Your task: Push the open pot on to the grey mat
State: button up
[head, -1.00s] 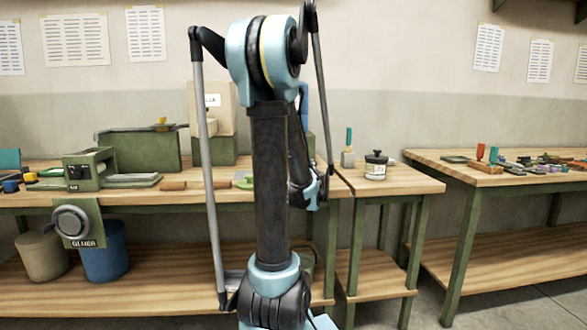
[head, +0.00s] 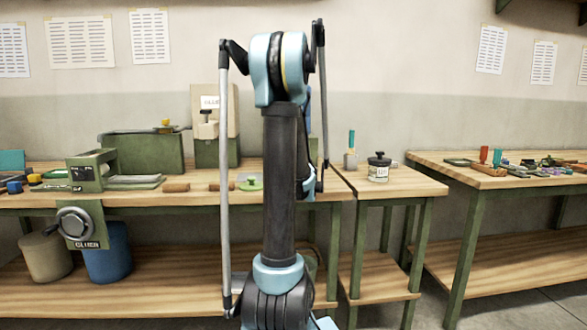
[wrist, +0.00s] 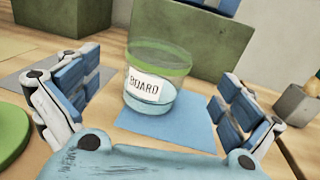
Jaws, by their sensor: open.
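The open pot (wrist: 158,80), a see-through vessel with a green upper band and a label reading "BOARD", stands upright on a blue mat (wrist: 196,128) in the wrist view. A grey mat (wrist: 38,76) lies to its left, partly hidden by my left finger. My gripper (wrist: 155,68) is open, one finger on each side of the pot with visible gaps. The pot is between and ahead of the fingers. In the head view my arm hides the pot and the gripper's fingers.
A green disc (wrist: 10,130) lies at the left, with green blocks (wrist: 175,40) behind the pot. A grey holder (wrist: 296,104) stands at the right.

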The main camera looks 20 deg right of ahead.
jog(key=w, duration=0.5)
jog(key=w+d, duration=0.1)
jog(key=w, duration=0.2)
jog(key=shift+w+d, duration=0.1)
jog(key=shift+w, duration=0.05)
jog(key=c, duration=1.3)
